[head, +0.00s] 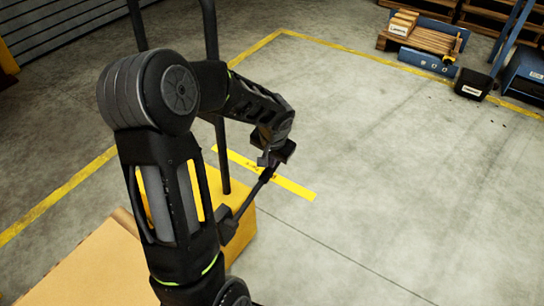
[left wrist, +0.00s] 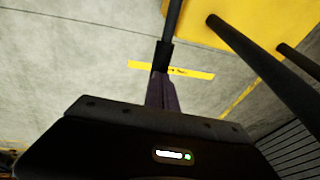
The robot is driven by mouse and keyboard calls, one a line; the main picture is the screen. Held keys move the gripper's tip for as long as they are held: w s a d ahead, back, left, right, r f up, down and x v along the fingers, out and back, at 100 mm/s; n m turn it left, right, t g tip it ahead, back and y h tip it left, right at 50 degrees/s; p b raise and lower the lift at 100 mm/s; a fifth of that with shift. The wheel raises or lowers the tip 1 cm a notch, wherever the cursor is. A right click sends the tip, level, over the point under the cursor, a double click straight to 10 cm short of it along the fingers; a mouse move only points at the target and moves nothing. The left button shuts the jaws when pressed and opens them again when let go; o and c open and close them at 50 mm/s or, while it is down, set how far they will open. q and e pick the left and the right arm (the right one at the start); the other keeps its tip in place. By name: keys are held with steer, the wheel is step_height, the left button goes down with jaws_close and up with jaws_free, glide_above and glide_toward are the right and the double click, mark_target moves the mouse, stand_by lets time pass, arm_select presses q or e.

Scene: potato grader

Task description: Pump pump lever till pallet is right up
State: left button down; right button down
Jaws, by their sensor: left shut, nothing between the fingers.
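The pump lever (head: 252,195) is a thin black rod with a thicker dark grip. It slants up and right from a dark pivot on the yellow pump body (head: 241,241). My left gripper (head: 268,158) is at the lever's upper end. In the left wrist view the shut fingers (left wrist: 161,92) meet or overlap the end of the lever's grip (left wrist: 163,55); I cannot tell whether they touch. Nothing shows between the fingers. A tan box-like load (head: 85,268) is at lower left, partly behind my arm. The pallet cannot be made out. My right gripper is out of view.
Black upright posts (head: 212,40) rise from the yellow body beside my forearm. A yellow floor strip (head: 285,180) lies beyond the lever. Stacked wood and blue crates (head: 427,62) and a black box (head: 472,84) stand far right. The floor at right is clear.

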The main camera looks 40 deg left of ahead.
arm_select(q)
steer(key=shift+w+a+f, duration=0.1)
steer(key=shift+w+f, duration=0.05)
steer(key=shift+f, duration=0.4)
steer(key=shift+f, duration=0.1)
